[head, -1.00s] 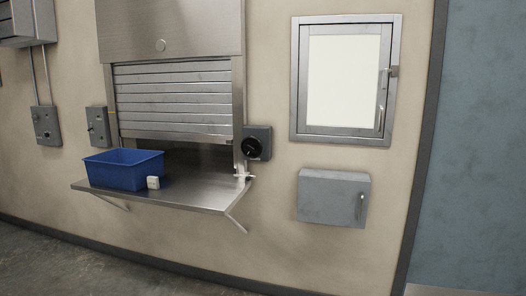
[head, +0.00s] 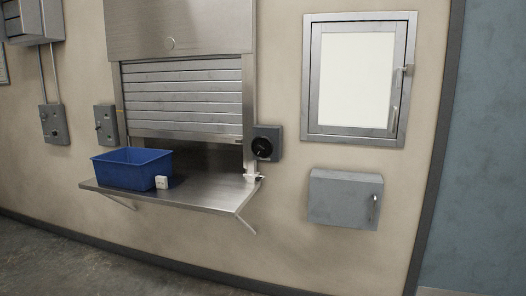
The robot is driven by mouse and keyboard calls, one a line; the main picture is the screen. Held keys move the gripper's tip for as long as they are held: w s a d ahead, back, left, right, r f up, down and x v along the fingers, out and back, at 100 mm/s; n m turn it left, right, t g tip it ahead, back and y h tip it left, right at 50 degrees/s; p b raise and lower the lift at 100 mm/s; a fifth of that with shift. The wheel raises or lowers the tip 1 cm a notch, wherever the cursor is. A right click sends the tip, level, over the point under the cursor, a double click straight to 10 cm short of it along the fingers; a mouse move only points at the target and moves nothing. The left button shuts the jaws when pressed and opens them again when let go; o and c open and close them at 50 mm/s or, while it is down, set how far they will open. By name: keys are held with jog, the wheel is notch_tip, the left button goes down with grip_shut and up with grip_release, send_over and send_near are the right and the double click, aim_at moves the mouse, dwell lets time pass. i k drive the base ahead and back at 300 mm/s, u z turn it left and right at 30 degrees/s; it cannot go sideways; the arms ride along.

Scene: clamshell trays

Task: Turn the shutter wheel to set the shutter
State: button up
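The shutter wheel (head: 262,147) is a black round knob on a grey box (head: 277,143) on the wall, just right of the shutter frame. The slatted metal shutter (head: 183,98) is partly down, with a dark gap between its bottom edge and the steel counter shelf (head: 205,200). My gripper is not in view.
A blue bin (head: 131,170) and a small white block (head: 162,182) are on the shelf, which juts out from the wall. A white fitting (head: 253,177) is at the shelf's right end. A framed panel (head: 310,80) and a grey box (head: 345,199) hang to the right. Visible floor is clear.

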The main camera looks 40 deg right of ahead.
aim_at(262, 146)
jog(key=u, duration=0.05)
jog(key=i, duration=1)
jog(key=z, duration=0.05)
